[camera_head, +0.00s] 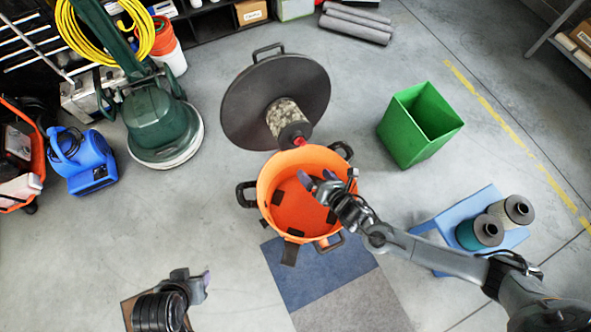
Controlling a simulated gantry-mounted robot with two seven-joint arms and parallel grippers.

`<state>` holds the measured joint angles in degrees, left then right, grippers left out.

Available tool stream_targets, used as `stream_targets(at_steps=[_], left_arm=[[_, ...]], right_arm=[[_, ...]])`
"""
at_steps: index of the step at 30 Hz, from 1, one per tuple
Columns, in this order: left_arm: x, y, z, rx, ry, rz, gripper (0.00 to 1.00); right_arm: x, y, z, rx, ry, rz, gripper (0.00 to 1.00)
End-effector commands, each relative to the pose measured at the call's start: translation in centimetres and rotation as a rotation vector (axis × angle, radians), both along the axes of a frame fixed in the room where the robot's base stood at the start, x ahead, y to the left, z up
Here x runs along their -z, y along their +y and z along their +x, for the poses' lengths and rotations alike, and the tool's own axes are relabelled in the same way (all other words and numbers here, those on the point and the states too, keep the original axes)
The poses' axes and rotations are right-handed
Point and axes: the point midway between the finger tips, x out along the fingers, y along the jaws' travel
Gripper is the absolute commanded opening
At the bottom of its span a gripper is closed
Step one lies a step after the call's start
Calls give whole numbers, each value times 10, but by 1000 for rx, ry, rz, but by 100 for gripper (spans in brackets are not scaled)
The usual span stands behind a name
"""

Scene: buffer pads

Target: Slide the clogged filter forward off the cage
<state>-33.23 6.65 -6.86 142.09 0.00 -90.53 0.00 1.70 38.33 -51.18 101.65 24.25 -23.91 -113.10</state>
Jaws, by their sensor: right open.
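The clogged filter (284,116) is a mottled grey-beige cylinder with a dark end. It sticks out from the underside of a large dark round lid (245,105), and a red piece (299,141) shows at its near tip. The cage is hidden inside the filter. My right gripper (318,179) is open and empty over the orange drum (268,186), a little below and right of the filter's tip and apart from it. My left gripper (203,281) is at the lower left, far from the filter; its jaws are too unclear to read.
A green bin (401,139) stands right of the lid. A green floor machine (160,130) and a blue blower (84,160) stand left. Carpet squares (318,277) lie below the drum.

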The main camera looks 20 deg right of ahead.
Motion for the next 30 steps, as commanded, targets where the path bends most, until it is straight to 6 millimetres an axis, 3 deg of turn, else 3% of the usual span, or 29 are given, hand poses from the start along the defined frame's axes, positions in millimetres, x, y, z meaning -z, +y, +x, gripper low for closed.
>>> stream_targets(at_steps=[1,3,9,20,30], left_arm=[[33,0,0,-1,0,-1,50],[52,-1,0,-1,0,-2,50],[87,-1,0,0,0,-2,50],[103,0,0,2,-1,0,50],[120,2,0,6,-1,9,50]], right_arm=[[31,-10,10,-8,-16,-36,95],[45,-19,20,-18,-33,-70,95],[56,-35,46,-31,-90,-120,95],[53,-36,76,-26,-129,-127,95],[72,-26,122,-25,-130,-125,95]])
